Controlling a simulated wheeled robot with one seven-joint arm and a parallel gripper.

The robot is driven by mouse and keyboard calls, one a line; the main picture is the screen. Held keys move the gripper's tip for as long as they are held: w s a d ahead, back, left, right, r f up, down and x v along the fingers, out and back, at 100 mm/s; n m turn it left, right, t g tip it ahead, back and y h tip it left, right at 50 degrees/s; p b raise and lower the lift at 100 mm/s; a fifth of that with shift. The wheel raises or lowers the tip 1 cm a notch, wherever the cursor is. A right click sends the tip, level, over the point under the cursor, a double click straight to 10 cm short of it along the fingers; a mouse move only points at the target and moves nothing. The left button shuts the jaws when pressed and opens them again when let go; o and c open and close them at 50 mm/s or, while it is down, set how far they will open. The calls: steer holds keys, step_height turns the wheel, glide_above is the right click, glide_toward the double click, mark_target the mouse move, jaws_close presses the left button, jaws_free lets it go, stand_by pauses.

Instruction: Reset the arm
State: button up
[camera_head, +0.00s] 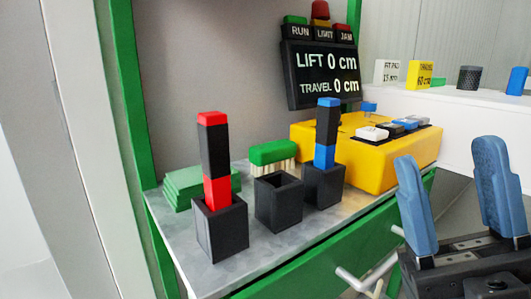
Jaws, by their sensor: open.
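My gripper (455,185) shows at the lower right of the head view. Its two blue fingers stand upright and wide apart, with nothing between them. It is in front of the table and to the right of the black holders, apart from everything on the table. The rest of my arm is mostly out of view.
A grey table (205,268) with green frame bears a red-black stick (213,150) and a blue-black stick (326,130) in black holders, an empty holder (278,203), a brush (272,154) and a yellow control box (370,165). A display (325,75) reads 0 cm twice.

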steer(key=s+d+f+m+t+h, duration=0.2)
steer(key=s+f+m+t+h, duration=0.15)
steer(key=f+m+h, duration=1.05)
steer(key=s+d+f+m+g+h, duration=0.25)
steer(key=s+f+g, duration=0.35)
steer(key=s+f, duration=0.3)
steer(key=s+d+f+m+g+h, duration=0.2)
steer(key=s+d+f+g+h, duration=0.15)
steer(key=s+f+g, duration=0.6)
step_height(320, 180, up, 25)
steer(key=s+t+p, duration=0.2)
steer(key=p, duration=2)
steer(key=shift+s+a+f+t, duration=0.2)
steer(key=shift+s+a+t, duration=0.15)
steer(key=shift+t, duration=0.05)
steer(key=shift+c, duration=0.4)
